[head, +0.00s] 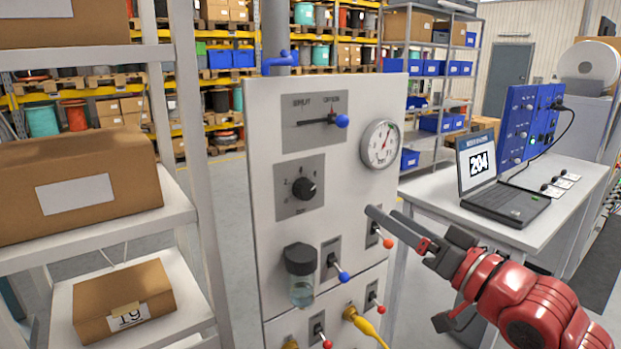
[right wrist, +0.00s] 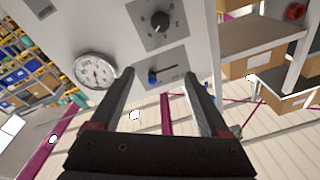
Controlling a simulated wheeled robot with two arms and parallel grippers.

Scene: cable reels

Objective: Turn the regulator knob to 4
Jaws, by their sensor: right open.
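The regulator knob (head: 304,188) is a black round knob on a grey plate, on the left part of the white panel (head: 263,240). Its dial marks are too small to read for certain. The knob also shows at the top of the right wrist view (right wrist: 160,21). My right gripper (head: 383,212) is open and empty, in front of the panel's right side, to the right of and below the knob. In the right wrist view its two fingers (right wrist: 159,74) stand apart, pointing toward the panel. My left gripper is not in view.
Above the knob is a lever with a blue ball (head: 342,121); a round gauge (head: 380,144) is at right. Below are a filter bowl (head: 301,275) and small toggle levers (head: 342,274). A shelf with boxes (head: 75,190) stands left, a table with a laptop (head: 505,200) right.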

